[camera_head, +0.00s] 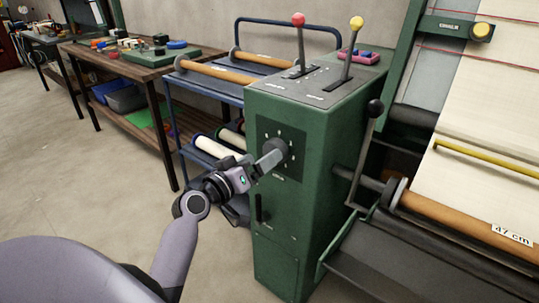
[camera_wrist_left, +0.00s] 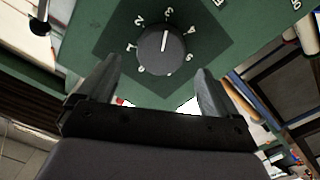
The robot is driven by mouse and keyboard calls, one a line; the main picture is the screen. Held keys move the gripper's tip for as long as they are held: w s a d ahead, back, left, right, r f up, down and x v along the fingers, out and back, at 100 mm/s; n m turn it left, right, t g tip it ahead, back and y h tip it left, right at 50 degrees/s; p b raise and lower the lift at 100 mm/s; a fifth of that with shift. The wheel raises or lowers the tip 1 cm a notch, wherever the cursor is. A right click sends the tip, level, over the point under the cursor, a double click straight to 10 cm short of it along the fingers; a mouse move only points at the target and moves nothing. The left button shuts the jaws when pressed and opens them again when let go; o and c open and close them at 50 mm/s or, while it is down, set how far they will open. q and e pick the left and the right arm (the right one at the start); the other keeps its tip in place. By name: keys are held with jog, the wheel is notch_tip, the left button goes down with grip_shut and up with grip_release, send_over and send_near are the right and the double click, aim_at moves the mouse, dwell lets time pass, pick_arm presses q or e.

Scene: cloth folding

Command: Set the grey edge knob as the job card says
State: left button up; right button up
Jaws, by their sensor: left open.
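The grey knob (camera_wrist_left: 160,50) is round and dark, on a dark square dial plate (camera_head: 290,136) on the green cabinet (camera_head: 285,215). In the left wrist view its white pointer line points up, toward the 3. Several numbers ring it. My left gripper (camera_head: 262,163) is in front of the knob in the head view and partly hides it. In the left wrist view its two fingers (camera_wrist_left: 159,75) are spread wide, one to each side below the knob, with nothing between them. No job card is readable. My right gripper is out of view.
A red-knobbed lever (camera_head: 298,20) and a yellow-knobbed lever (camera_head: 356,23) stand on the cabinet top. A black-knobbed lever (camera_head: 374,108) rises at its right. A roller with a "47 cm" label (camera_head: 512,234) lies further right. A workbench (camera_head: 130,66) stands back left. The floor at left is clear.

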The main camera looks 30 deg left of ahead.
pick_arm(q)
jog(key=shift+w+d, duration=0.2)
jog(key=shift+w, duration=2.1)
jog(key=shift+c, duration=0.2)
jog(key=c, duration=1)
